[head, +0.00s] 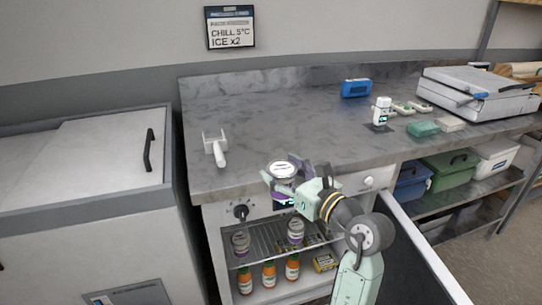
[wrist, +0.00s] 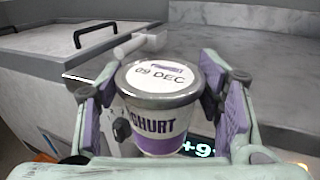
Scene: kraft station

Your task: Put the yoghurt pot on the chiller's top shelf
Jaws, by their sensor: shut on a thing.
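The yoghurt pot, white and purple with a lid marked 09 DEC, is held upright between the fingers of my gripper (wrist: 155,115) in the wrist view, where the pot (wrist: 160,88) fills the middle. In the head view my gripper (head: 286,183) holds the pot (head: 283,169) in front of the counter's front edge, above the open chiller. The chiller's wire top shelf (head: 268,251) carries two similar pots (head: 240,244), (head: 296,232), one left and one right. Some yellow packs (head: 318,243) show at its right. The chiller door (head: 425,250) stands open to the right.
Orange-capped bottles (head: 268,274) and a yellow box (head: 325,263) stand on the chiller's lower level. A white scraper-like tool (head: 216,148) lies on the counter (head: 285,120). A lidded chest (head: 85,160) stands at left. Storage bins (head: 447,166) sit on the shelf at right.

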